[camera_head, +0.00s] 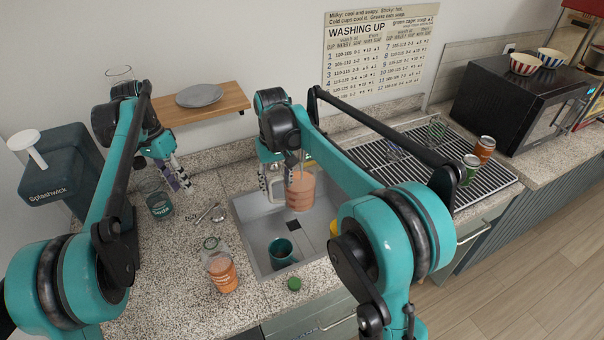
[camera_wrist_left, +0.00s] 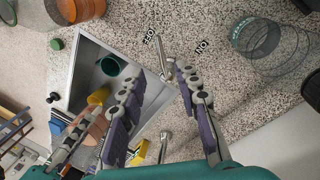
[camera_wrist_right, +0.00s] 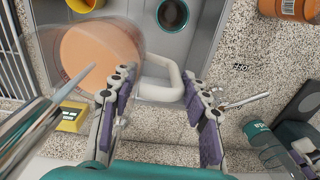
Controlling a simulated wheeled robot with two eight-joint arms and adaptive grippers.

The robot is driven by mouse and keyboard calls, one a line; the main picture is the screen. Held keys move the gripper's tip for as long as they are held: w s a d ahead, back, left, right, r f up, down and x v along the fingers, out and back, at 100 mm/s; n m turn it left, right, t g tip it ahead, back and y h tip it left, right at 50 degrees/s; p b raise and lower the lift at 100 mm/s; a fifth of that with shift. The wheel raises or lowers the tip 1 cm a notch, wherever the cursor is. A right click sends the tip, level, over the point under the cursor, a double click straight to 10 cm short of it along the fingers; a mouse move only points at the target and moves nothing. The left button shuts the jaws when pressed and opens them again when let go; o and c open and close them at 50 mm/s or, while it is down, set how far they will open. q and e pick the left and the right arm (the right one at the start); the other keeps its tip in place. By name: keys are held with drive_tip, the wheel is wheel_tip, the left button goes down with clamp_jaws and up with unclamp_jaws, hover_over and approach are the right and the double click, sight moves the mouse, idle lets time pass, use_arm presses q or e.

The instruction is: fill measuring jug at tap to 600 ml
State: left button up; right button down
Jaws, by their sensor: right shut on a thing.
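The clear measuring jug (camera_head: 300,190) is over the back of the sink, with salmon-coloured contents; its markings are unreadable. In the right wrist view the jug (camera_wrist_right: 125,45) shows a salmon surface, and its pale handle (camera_wrist_right: 168,82) lies between the fingers of my right gripper (camera_wrist_right: 160,105), shut on it. In the head view my right gripper (camera_head: 277,178) is on the jug's left side. A blurred pale shaft (camera_wrist_right: 65,97) crosses over the jug; I cannot tell whether it is spout or water. My left gripper (camera_head: 178,182) is open and empty above the counter. A metal lever (camera_wrist_left: 165,50) stands beyond it by lettered labels.
The sink (camera_head: 262,228) holds a teal cup (camera_head: 281,250) and a yellow cup (camera_wrist_right: 86,4). An orange jar (camera_head: 222,272), a green lid (camera_head: 294,284) and a clear glass (camera_head: 159,204) stand around it. The drying rack (camera_head: 480,190) is right; a shelf (camera_head: 235,98) is behind.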

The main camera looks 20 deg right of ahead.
drive_tip(key=s+a, duration=0.1)
drive_tip(key=a, duration=0.7)
